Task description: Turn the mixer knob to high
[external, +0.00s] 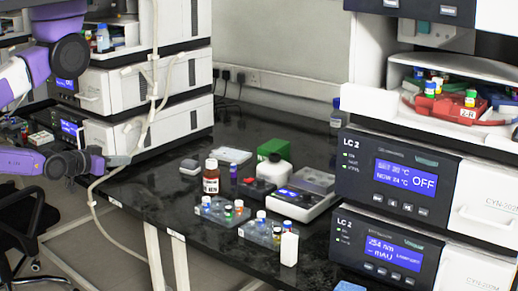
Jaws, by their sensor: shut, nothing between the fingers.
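A low white benchtop unit (304,208) with a grey top and a small lit blue display stands on the black bench. It may be the mixer, but I cannot tell for sure. No knob or setting can be made out on it at this size. My gripper (121,160) is at the left, at the end of my purple and dark grey arm. It is shut and empty, beside the left instrument stack and well away from the white unit. Its fingertips are small and hard to make out.
A brown bottle (211,177), a white-capped bottle (274,170), a green box (274,149) and vial racks (222,212) crowd the bench around the unit. A white bottle (289,249) stands near the front. Instrument stacks flank both sides. A pale cable (98,205) hangs near my gripper.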

